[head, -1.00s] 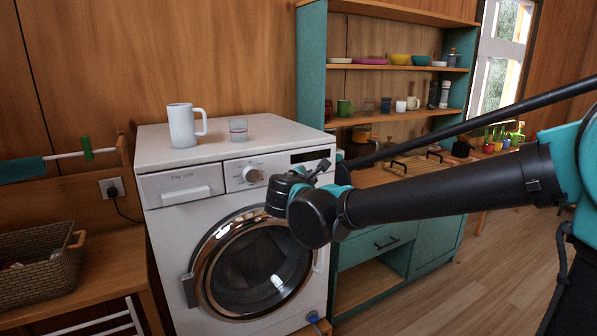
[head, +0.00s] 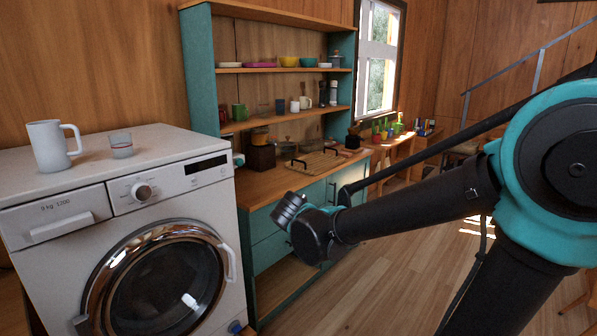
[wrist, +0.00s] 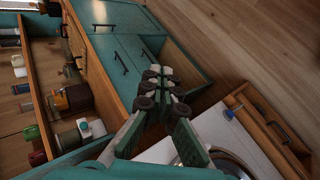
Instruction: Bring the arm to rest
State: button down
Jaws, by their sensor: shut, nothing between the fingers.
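My arm (head: 410,215) reaches across the right side of the head view, bent and held in the air in front of the teal cabinet. Its far end is left of centre, right of the washing machine, and looks apart from both. My gripper (wrist: 159,77) shows in the wrist view with its dark green fingers together and nothing between them. In the head view its fingers are mostly hidden behind the wrist links.
A washing machine (head: 75,200) stands at left with a white mug (head: 48,148) and a glass (head: 121,148) on top. A teal cabinet (head: 270,240) with shelves and a wooden counter stands behind my arm. Wooden floor (head: 385,295) is open at lower right.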

jog(key=s+d+f+m+g+y, duration=0.2)
jog(key=s+d+f+m+g, duration=0.3)
jog(key=s+d+f+m, duration=0.8)
jog(key=s+d+f, duration=0.1)
jog(key=s+d, duration=0.1)
jog(key=s, duration=0.2)
jog(key=shift+f+y, duration=0.25)
jog(key=shift+y, duration=0.15)
jog(key=shift+d, duration=0.1)
